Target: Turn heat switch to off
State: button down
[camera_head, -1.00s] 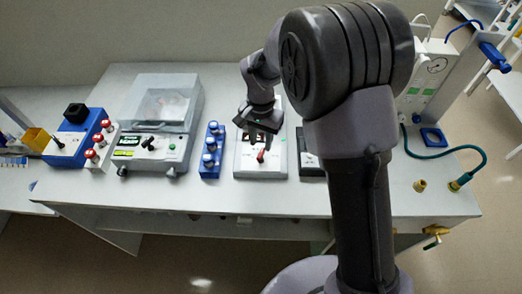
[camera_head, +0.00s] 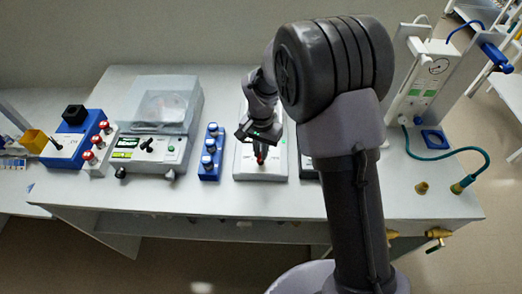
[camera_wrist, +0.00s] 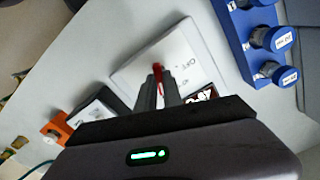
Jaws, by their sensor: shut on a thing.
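The heat switch is a red lever (camera_wrist: 158,72) on a white box (camera_wrist: 185,45). In the wrist view the word OFF is printed on the box beside the lever. In the head view the white box (camera_head: 245,171) stands mid-bench, and only the red tip of the lever (camera_head: 261,159) shows. My gripper (camera_wrist: 158,84) is shut on the lever, with a finger on each side and the red tip showing between them. The lower part of the lever is hidden by the fingers.
A blue rack with capped vials (camera_head: 210,150) stands just left of the box. A covered balance (camera_head: 165,105) is farther left. A dark-topped device is partly hidden right of the box. A green hose (camera_head: 440,155) lies at the right.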

jog(key=n+p, duration=0.1)
jog(key=n, duration=0.3)
jog(key=shift+r, duration=0.1)
jog(key=shift+n+p, duration=0.75)
jog(key=shift+n, duration=1.55)
jog(key=shift+a, duration=0.1)
jog(key=c, duration=1.5)
grip_release()
notch_tip(320, 180, up, 17)
jog(key=p, duration=0.4)
jog(key=shift+r, duration=0.2)
